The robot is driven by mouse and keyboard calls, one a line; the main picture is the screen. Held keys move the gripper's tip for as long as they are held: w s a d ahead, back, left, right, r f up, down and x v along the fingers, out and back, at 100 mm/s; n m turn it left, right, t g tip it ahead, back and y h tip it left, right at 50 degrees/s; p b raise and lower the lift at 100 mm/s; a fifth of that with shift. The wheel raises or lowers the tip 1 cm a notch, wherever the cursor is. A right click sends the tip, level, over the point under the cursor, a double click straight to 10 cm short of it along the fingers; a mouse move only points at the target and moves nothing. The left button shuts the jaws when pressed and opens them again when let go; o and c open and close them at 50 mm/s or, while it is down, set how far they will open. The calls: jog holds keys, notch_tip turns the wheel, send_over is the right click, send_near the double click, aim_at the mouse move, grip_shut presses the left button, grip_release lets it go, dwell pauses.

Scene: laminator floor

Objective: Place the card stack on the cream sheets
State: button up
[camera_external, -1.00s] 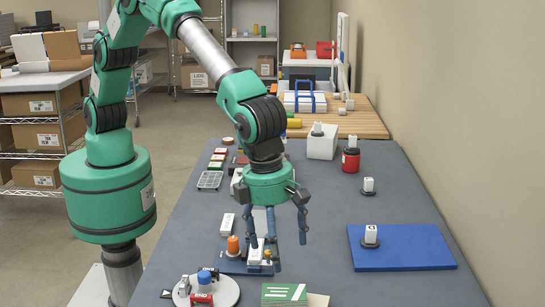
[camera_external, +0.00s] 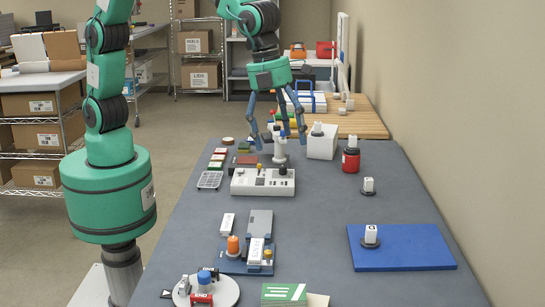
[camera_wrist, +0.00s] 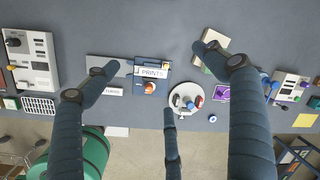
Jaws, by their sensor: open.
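A white block labelled PRINTS (camera_external: 257,250) lies in a blue fixture on the table; it also shows in the wrist view (camera_wrist: 152,72). Cream sheets (camera_external: 318,300) lie at the near table edge, beside a green stack with white stripes (camera_external: 284,294). The cream sheets show in the wrist view (camera_wrist: 216,40), with a finger partly over the green part. I cannot tell for sure which stack is the card stack. My gripper (camera_external: 280,137) is open and empty, raised near the far part of the table, away from both stacks.
A round white plate (camera_external: 230,291) with small items stands left of the green stack. A white control box (camera_external: 262,183) is behind the fixture. A blue mat (camera_external: 405,255) with a weight lies at right. The middle of the table is clear.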

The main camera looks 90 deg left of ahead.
jog(key=s+a+r+n+t, duration=0.1)
jog(key=s+a+r+n, duration=0.3)
jog(key=a, duration=0.4)
jog(key=s+a+r+n, duration=0.4)
jog(key=s+a+n, duration=0.1)
jog(key=a, duration=0.3)
jog(key=s+a+r+n+t, duration=0.1)
jog(key=s+a+r+n, duration=0.25)
jog(key=a, duration=0.45)
jog(key=s+a+f+n, duration=0.1)
jog(key=s+a+n, duration=0.5)
jog(key=s, duration=0.3)
jog(key=s+a+f+n+t, duration=0.1)
jog(key=s+a+n, duration=0.6)
jog(key=s, duration=0.3)
jog(key=shift+s+a+f+y, duration=0.15)
jog(key=shift+s+f+y, duration=0.1)
jog(key=shift+y, duration=0.05)
